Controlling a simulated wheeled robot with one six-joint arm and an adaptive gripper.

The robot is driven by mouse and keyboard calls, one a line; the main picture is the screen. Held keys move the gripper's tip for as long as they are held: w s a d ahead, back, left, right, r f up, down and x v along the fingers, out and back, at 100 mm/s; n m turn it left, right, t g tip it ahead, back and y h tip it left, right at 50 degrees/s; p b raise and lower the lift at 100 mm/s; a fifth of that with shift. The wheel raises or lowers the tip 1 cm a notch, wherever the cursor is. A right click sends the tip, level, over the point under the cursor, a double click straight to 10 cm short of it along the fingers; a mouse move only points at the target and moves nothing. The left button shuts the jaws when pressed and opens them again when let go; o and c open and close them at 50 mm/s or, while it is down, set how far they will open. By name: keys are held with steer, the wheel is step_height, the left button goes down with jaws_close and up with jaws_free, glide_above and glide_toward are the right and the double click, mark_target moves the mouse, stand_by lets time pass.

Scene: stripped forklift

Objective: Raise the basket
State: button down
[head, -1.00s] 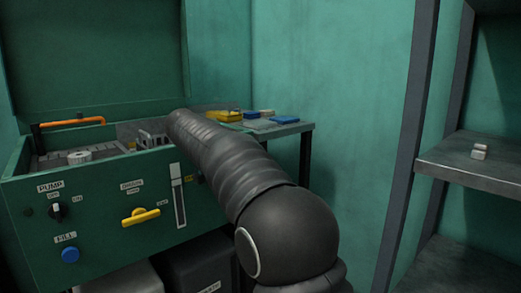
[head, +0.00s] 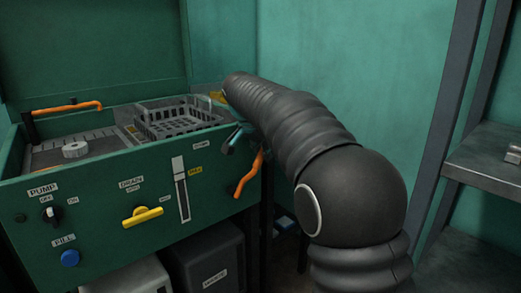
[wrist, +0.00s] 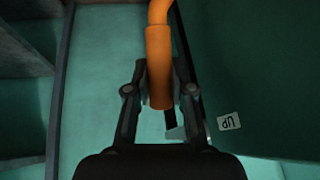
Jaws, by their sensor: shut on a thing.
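The grey wire basket (head: 182,121) shows in the head view in the right part of the green machine's open top (head: 100,168). Its upper part stands above the machine's front rim, and its lower part is hidden. An orange lever (head: 250,172) is at the machine's right side. In the wrist view, my gripper (wrist: 160,78) is shut on an orange bar (wrist: 158,60), which runs between its two fingers. This appears to be the lever's grip. My arm hides most of the gripper in the head view.
A label reading UP (wrist: 229,123) shows upside down in the wrist view. The machine's front carries a yellow handle (head: 141,215) and a blue button (head: 70,257). Another orange handle (head: 68,107) is at the back left. A metal shelf (head: 485,160) stands at the right.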

steer(key=shift+d+f, duration=0.1)
steer(key=shift+f, duration=0.25)
steer(key=c, duration=1)
jaws_free()
steer(key=shift+w+d, duration=0.1)
steer(key=shift+w, duration=0.1)
steer(key=shift+s+a+r, duration=0.2)
steer(key=shift+a+r, duration=0.1)
steer(key=v, duration=1.1)
steer(key=shift+r, duration=0.2)
